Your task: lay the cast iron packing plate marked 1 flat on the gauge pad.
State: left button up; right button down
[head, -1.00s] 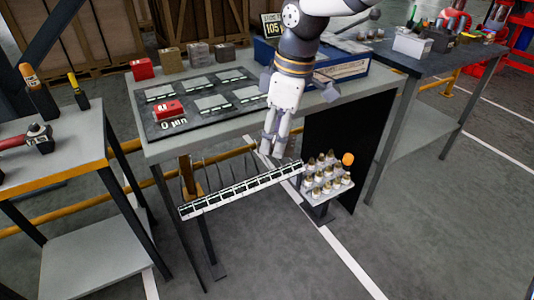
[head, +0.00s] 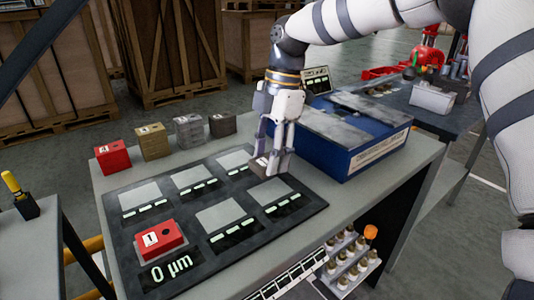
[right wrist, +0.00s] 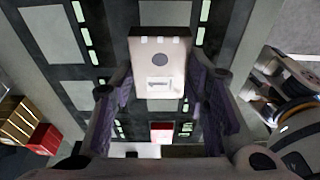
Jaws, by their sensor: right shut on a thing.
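My right gripper (head: 272,165) is shut on a small grey-brown plate (head: 260,166), held over the right part of the gauge mat. The right wrist view shows this plate (right wrist: 160,68) between the fingers, with a dark round spot and a pale label too small to read. I take it for the cast iron plate. The dark gauge mat (head: 205,249) has several pale pads in two rows; the front right pad (head: 270,192) and front middle pad (head: 221,215) are bare. A red plate marked 1 (head: 158,238) lies on the front left pad, above a "0 µm" readout. My left gripper is not in view.
Red (head: 112,156), tan (head: 153,142), grey (head: 189,131) and dark brown (head: 222,124) blocks stand along the table's back edge. A blue box (head: 350,145) is close to the right of my gripper.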

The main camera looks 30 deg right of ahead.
aim_at(271, 191)
jog(key=shift+s+r, duration=0.3)
jog(key=shift+s, duration=0.1)
jog(key=shift+w+f, duration=0.1)
jog(key=shift+f, duration=2.35)
jog(key=shift+f, duration=0.4)
jog(key=shift+f, duration=0.25)
jog(key=c, duration=0.8)
grip_release()
jog(key=shift+c, duration=0.2)
jog(key=shift+f, duration=0.1)
jog(key=r, duration=0.4)
jog(key=d+r, duration=0.1)
jog(key=r, duration=0.3)
jog(key=d+r, duration=0.1)
jog(key=r, duration=0.3)
jog(key=shift+d, duration=0.2)
jog(key=shift+w, duration=0.1)
